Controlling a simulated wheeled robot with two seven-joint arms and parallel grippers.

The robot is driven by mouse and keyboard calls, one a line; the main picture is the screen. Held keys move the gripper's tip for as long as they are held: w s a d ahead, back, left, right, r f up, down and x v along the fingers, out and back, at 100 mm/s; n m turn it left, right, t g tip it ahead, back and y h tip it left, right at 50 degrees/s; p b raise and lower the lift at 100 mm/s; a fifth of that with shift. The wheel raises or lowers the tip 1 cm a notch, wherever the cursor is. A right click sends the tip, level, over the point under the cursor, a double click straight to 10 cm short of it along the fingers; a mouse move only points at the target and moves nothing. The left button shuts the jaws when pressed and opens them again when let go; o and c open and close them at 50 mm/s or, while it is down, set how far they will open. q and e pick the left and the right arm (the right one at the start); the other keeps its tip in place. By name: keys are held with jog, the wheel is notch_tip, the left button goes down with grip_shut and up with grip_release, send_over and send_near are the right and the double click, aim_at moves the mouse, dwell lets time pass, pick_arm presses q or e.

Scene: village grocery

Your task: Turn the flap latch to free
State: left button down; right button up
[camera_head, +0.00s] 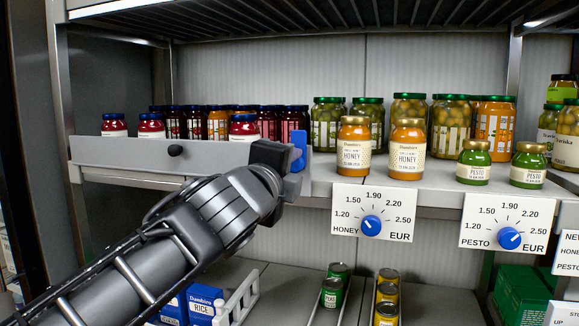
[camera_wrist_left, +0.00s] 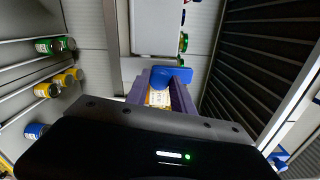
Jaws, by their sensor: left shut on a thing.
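The flap latch (camera_head: 299,142) is a small blue handle at the right end of the pale grey flap (camera_head: 120,152), and its upper part stands upright in the head view. My left gripper (camera_head: 291,172) reaches it from the lower left and is shut on it. In the left wrist view the blue latch (camera_wrist_left: 178,74) shows between and just beyond the purple fingers of my left gripper (camera_wrist_left: 160,92). The fingers hide part of the latch and its pivot. A black knob (camera_head: 175,150) sits on the flap. My right gripper is not in view.
Two honey jars (camera_head: 354,147) and two pesto jars (camera_head: 474,163) stand on the shelf to the right. Price dials (camera_head: 371,225) hang below its edge. Cans (camera_head: 333,292) and rice boxes (camera_head: 203,303) sit lower down.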

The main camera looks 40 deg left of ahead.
pick_arm(q)
jog(key=shift+f, duration=0.1)
jog(key=c, duration=1.1)
grip_release()
jog(key=v, duration=0.8)
jog(key=shift+w+b, duration=0.1)
jog(key=shift+b, duration=0.25)
